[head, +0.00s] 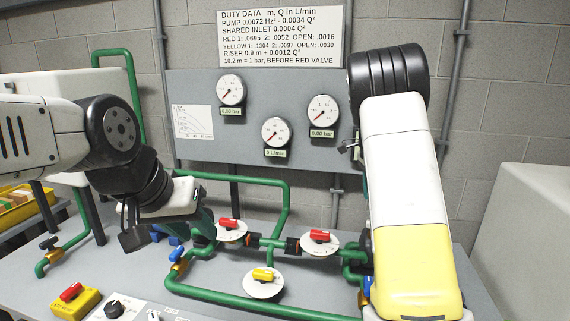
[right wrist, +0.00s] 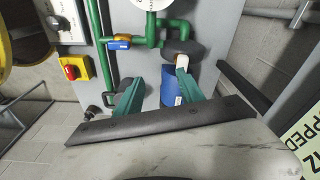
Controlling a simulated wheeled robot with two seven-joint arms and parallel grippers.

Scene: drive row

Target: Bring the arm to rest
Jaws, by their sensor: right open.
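My right arm (head: 400,150) stands large at the right of the head view and hides its own gripper there. In the right wrist view my right gripper (right wrist: 160,78) has its teal fingers spread apart, with nothing held. A blue cylinder (right wrist: 171,90) shows beyond and between the fingers; I cannot tell its distance. My left arm (head: 125,160) comes in from the left and bends down. My left gripper (head: 204,222) is over the pipework, left of the first red-handled valve (head: 231,229). Its fingers are mostly hidden behind the wrist, so its opening is unclear.
Green pipes (head: 260,303) run over the grey bench with another red-handled valve (head: 320,241) and a yellow-handled valve (head: 263,280). A gauge panel (head: 200,150) reads zeros behind. A yellow switch box (head: 74,302) sits front left. A pale cabinet (head: 525,235) stands at right.

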